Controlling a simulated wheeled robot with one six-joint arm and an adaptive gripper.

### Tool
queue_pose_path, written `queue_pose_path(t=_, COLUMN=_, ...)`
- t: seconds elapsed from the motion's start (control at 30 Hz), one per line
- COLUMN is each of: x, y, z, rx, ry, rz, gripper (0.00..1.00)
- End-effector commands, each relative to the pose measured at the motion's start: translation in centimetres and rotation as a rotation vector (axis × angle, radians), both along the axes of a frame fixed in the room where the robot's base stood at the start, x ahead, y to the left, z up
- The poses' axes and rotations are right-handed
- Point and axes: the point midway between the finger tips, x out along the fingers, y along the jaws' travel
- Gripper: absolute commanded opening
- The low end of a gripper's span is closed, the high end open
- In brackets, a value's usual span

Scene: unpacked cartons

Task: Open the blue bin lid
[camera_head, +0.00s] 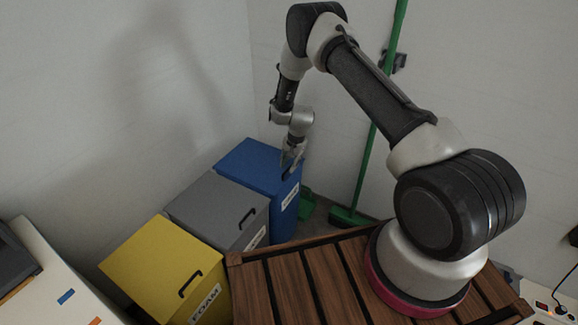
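The blue bin (247,160) stands in the corner at the far end of a row of bins. Its lid lies flat and closed on top. A white label (290,197) is on its front. My gripper (291,165) reaches down from above to the front right part of the blue lid, where the lid's dark handle (289,173) is partly hidden by the fingers. The fingertips are at or just above the handle. Whether they touch or grip it is too small to tell.
A grey bin (208,209) and a yellow bin (150,262), both closed, stand in front of the blue one. A green broom (365,175) leans on the wall to the right. Walls close off the left and back. A white table (60,295) is at lower left.

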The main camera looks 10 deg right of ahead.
Motion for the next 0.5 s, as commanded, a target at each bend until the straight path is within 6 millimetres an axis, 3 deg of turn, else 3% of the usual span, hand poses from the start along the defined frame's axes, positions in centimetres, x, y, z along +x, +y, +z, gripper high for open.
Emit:
queue_pose_path(t=0.13, x=0.13, y=0.19, z=-1.28, rx=0.0, ry=0.001, rz=0.001, gripper=0.31)
queue_pose_path(t=0.4, x=0.18, y=0.24, z=-1.48, rx=0.001, ry=0.001, rz=0.001, gripper=0.31)
queue_pose_path(t=0.43, x=0.18, y=0.23, z=-1.47, rx=0.001, ry=0.001, rz=0.001, gripper=0.29)
queue_pose_path(t=0.5, x=0.18, y=0.23, z=-1.47, rx=0.001, ry=0.001, rz=0.001, gripper=0.17)
